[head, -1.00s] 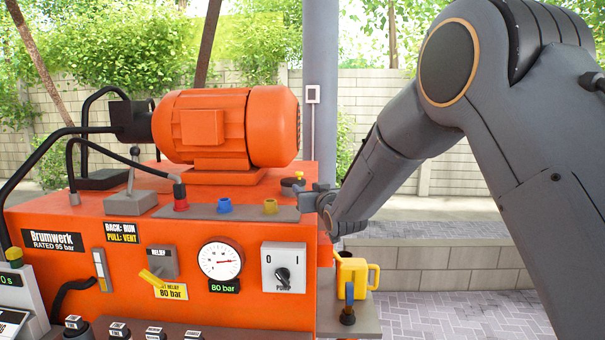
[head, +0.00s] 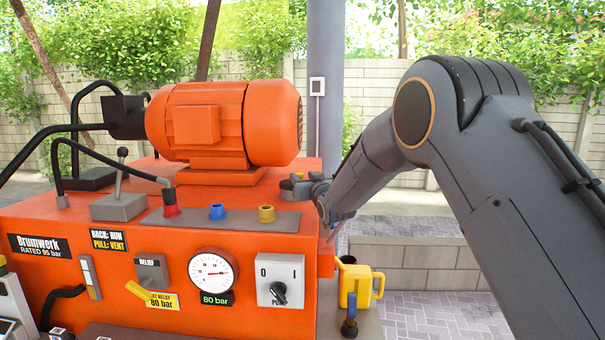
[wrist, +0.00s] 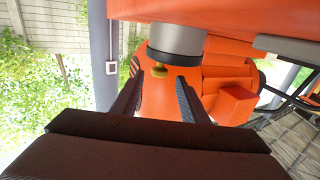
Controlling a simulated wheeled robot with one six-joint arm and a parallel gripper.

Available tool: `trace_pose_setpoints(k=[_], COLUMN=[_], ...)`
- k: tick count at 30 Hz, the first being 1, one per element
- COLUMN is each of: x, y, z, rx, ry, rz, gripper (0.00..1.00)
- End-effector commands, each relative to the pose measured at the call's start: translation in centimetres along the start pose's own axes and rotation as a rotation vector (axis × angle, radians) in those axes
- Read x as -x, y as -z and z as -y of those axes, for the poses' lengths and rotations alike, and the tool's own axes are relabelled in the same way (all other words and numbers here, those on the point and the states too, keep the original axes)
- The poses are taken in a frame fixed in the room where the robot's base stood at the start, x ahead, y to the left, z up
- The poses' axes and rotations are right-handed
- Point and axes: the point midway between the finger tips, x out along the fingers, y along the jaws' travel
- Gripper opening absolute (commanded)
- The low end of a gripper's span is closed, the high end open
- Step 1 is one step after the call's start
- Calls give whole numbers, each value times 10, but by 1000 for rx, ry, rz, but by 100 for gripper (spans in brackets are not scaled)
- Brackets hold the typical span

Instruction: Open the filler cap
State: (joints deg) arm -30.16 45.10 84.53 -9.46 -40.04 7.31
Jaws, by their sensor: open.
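The filler cap (head: 287,185) sits on top of the orange power unit (head: 130,235), at its right end beside the motor. In the wrist view my gripper (wrist: 158,82) is open, with one finger on each side of the knob's line. I cannot tell whether either finger touches the cap.
The orange motor (head: 220,125) stands close to the left of the cap. A yellow jug (head: 355,287) stands on a low ledge at the right. The front panel has a gauge (head: 212,273), a pump switch (head: 280,281) and a yellow relief lever (head: 150,294).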

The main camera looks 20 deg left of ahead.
Motion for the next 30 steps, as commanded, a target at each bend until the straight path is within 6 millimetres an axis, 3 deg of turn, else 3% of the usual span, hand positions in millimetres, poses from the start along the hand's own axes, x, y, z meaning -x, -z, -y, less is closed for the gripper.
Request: trace_pose_setpoints(k=[6, 17, 24, 30], x=[-17, -20, -20, -20], y=[0, 0, 0, 0], z=[-2, -4, -4, -5], rx=[0, 0, 1, 2], ry=[-2, -4, -4, -5], rz=[0, 0, 0, 1], gripper=[40, 40, 0, 0])
